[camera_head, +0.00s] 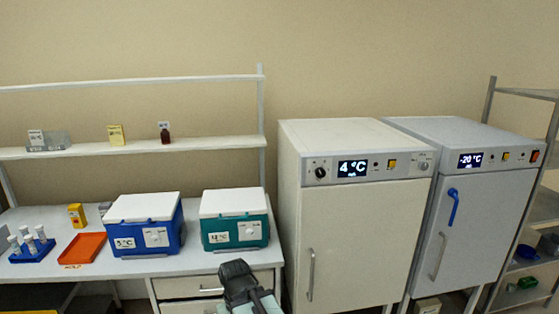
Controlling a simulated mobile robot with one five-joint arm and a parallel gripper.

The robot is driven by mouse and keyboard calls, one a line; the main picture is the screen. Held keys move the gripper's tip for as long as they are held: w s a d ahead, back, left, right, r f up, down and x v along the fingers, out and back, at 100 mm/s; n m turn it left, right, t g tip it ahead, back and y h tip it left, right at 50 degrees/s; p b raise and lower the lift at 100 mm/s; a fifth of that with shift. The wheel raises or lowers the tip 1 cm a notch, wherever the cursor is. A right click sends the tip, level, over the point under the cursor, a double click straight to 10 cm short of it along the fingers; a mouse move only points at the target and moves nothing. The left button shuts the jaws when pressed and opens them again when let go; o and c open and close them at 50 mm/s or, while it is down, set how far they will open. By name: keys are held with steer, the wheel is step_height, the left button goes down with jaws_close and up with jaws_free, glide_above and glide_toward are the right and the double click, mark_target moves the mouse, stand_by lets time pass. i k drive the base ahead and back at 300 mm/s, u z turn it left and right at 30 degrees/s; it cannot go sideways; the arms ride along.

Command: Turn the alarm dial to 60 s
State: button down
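The white 4 °C fridge (350,225) stands right of the bench, with its door closed. Its front panel carries a black round knob (320,172) at the left, a lit display (352,168), a yellow switch (392,164) and a grey round dial (423,166) at the right. The markings around both knobs are too small to read, so I cannot tell which is the alarm dial or its setting. My gripper (238,272) shows as a dark shape at the bottom centre, before the bench drawers, left of and below the panel. It touches neither knob. Its fingertips cannot be made out.
Blue (147,225) and teal (234,220) cooler boxes, an orange tray (83,249) and a tube rack (32,250) sit on the bench. Space before the fridge panel looks clear.

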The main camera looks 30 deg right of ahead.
mark_target(423, 165)
steer(key=z, duration=1.3)
